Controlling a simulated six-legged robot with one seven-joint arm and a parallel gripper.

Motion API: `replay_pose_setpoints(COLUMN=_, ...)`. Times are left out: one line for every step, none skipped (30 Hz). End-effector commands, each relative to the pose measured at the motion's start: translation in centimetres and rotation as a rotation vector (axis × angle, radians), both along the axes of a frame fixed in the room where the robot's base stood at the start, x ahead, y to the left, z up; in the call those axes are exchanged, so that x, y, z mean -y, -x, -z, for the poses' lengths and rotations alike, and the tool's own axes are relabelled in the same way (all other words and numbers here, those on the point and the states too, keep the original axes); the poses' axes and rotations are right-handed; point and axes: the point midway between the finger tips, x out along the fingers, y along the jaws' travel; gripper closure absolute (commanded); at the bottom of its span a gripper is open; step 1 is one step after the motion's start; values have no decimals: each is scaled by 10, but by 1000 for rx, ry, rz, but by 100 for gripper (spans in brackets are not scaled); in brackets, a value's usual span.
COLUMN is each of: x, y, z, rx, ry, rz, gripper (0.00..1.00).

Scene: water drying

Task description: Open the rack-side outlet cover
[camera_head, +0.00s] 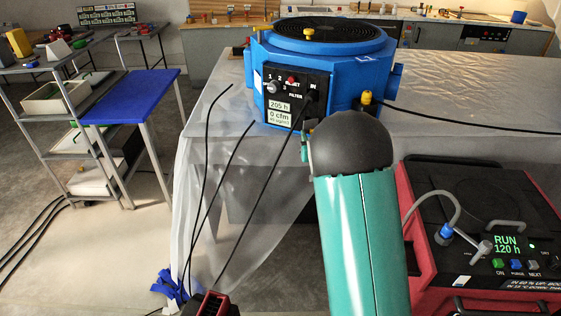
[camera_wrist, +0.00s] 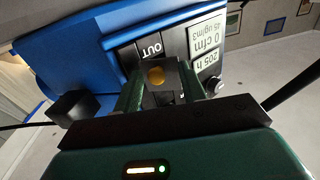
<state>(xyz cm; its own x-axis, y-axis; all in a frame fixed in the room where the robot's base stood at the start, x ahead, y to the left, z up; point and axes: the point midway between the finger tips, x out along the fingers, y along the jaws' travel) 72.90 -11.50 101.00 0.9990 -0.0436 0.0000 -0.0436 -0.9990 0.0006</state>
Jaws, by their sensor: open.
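The blue round-topped machine (camera_head: 345,75) stands on the plastic-draped table, with a black control panel (camera_head: 294,90) and a display reading 205 h and 0 cfm. In the wrist view its panel shows upside down, with the label OUT (camera_wrist: 151,48). My arm hides most of the gripper in the head view.
Black cables (camera_head: 262,185) run from the panel down past the table's front edge. A red-and-black machine (camera_head: 480,225) showing RUN 120 h stands at the right. A grey rack (camera_head: 100,150) with a blue top is at the left. A black cable crosses the table to the right.

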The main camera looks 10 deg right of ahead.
Motion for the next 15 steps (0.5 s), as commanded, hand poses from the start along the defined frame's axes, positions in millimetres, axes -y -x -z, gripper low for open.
replay_pose_setpoints(x=-4, y=-1, z=0, rx=-1, ry=0, rz=24, gripper=59)
replay_pose_setpoints(x=-5, y=-2, z=0, rx=-1, ry=-1, rz=40, gripper=59)
replay_pose_setpoints(x=-6, y=-2, z=1, rx=-2, ry=0, rz=62, gripper=59)
replay_pose_setpoints(x=-6, y=-3, z=0, rx=0, ry=0, rz=78, gripper=59)
replay_pose_setpoints(x=-7, y=-4, z=0, rx=0, ry=1, rz=95, gripper=59)
replay_pose_setpoints(x=-7, y=-5, z=1, rx=-1, ry=0, rz=117, gripper=59)
replay_pose_setpoints(x=-8, y=-5, z=1, rx=-2, ry=0, rz=133, gripper=59)
replay_pose_setpoints(x=-9, y=-6, z=1, rx=-1, ry=-1, rz=149, gripper=59)
replay_pose_setpoints(x=-9, y=-7, z=0, rx=0, ry=0, rz=170, gripper=59)
replay_pose_setpoints(x=-10, y=-8, z=0, rx=1, ry=0, rz=186, gripper=59)
replay_pose_setpoints(x=-10, y=-8, z=0, rx=1, ry=1, rz=203, gripper=59)
replay_pose_setpoints(x=-11, y=-9, z=0, rx=0, ry=-1, rz=224, gripper=59)
replay_pose_setpoints(x=-11, y=-10, z=0, rx=0, ry=0, rz=240, gripper=59)
replay_pose_setpoints(x=-12, y=-10, z=0, rx=0, ry=0, rz=255, gripper=59)
replay_pose_setpoints(x=-13, y=-11, z=0, rx=0, ry=-1, rz=276, gripper=59)
